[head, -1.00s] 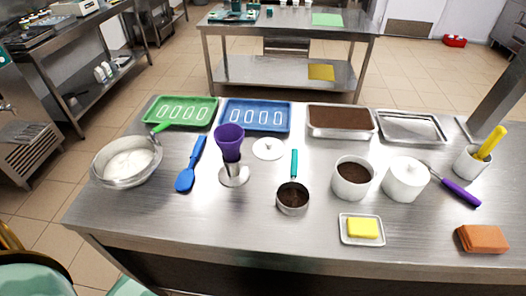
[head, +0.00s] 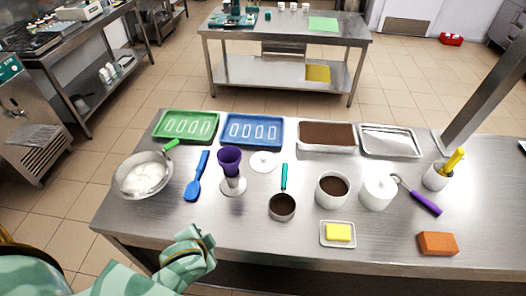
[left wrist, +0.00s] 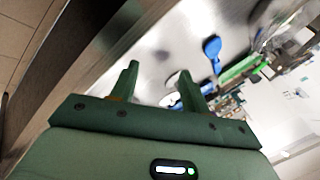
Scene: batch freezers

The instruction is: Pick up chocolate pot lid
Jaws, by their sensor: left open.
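A white round lid (head: 263,162) with a small knob lies flat on the steel table, right of the purple cup. The open white pot (head: 332,189) with dark brown contents stands in front and to the right of it. A second white pot (head: 378,191) beside it has its lid on. My left arm comes in at the lower left of the head view, at the table's front edge, well short of the lid. In the left wrist view my left gripper (left wrist: 158,78) is open, with nothing clearly held. My right gripper is not in view.
A scoop (head: 282,206) and a butter dish (head: 338,243) lie in front. Trays line the back. The front-left tabletop is clear.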

